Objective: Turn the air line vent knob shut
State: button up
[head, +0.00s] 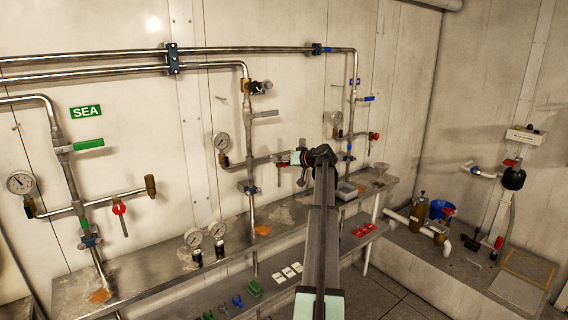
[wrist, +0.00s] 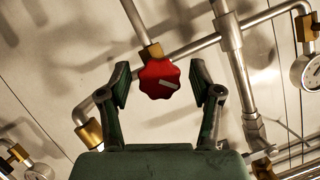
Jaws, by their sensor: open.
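A red lobed knob (wrist: 160,79) with a pale mark on its face shows in the wrist view, on a brass fitting (wrist: 153,51) of a steel pipe. My gripper (wrist: 167,90) is open, with one dark finger on each side of the knob. Gaps show between the knob and both fingers. In the head view my gripper (head: 298,158) is at the middle pipe assembly and largely covers the knob there. The label of this knob is not readable.
Gauges (head: 221,141) and steel pipes (wrist: 228,40) stand close around my gripper. A metal shelf (head: 160,268) runs below.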

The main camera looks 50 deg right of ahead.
jog(key=v, duration=1.2)
jog(key=shift+f, duration=0.1)
